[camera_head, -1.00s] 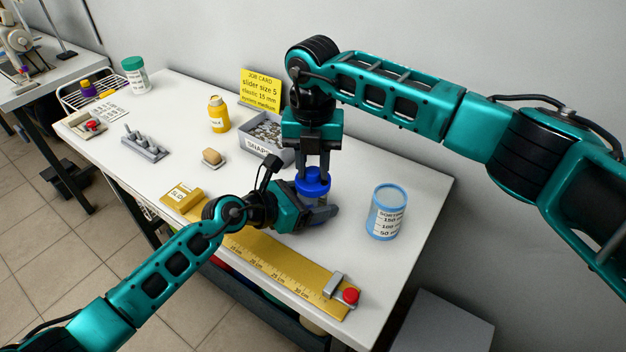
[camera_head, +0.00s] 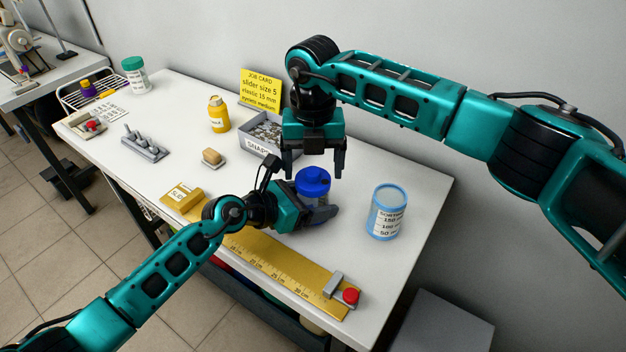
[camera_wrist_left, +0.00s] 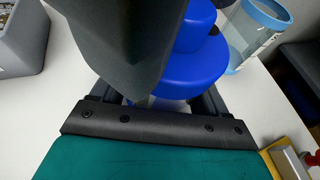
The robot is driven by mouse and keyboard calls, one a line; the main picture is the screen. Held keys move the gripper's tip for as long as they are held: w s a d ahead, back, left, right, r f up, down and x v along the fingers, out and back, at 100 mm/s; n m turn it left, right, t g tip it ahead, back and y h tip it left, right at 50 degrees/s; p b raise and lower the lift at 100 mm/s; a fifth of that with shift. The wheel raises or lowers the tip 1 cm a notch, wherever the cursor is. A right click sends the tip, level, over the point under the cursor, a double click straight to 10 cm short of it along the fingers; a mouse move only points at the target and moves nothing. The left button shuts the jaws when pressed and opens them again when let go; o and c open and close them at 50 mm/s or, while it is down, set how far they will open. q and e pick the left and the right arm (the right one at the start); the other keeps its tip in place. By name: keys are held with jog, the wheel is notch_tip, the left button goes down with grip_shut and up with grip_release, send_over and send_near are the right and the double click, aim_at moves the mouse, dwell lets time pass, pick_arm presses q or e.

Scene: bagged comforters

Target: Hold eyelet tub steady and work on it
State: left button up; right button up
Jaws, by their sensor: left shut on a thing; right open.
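The eyelet tub (camera_head: 314,184) has a blue lid with a knob and stands on the white table. Its body is mostly hidden by my left gripper (camera_head: 318,214), which is shut around it from the lower left. The blue lid (camera_wrist_left: 195,62) also shows in the left wrist view, partly hidden behind a dark gripper part. My right gripper (camera_head: 313,165) is open above the lid, pointing down, with a finger on either side and nothing between them. The lid sits on the tub.
A clear blue-rimmed sorting cup (camera_head: 386,212) stands to the right. A grey snaps bin (camera_head: 266,148) is behind, with a yellow job card (camera_head: 261,88) and a yellow bottle (camera_head: 218,114). A yellow ruler (camera_head: 270,262) lies along the front edge. Table right of the cup is clear.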

dwell(0.4)
jog(key=shift+r, duration=3)
jog(key=shift+c, duration=0.6)
notch_tip(320, 180, down, 6)
jog(key=shift+f, duration=0.1)
jog(key=c, duration=0.4)
jog(key=shift+c, duration=0.2)
jog(key=c, duration=0.9)
jog(key=shift+o, duration=0.2)
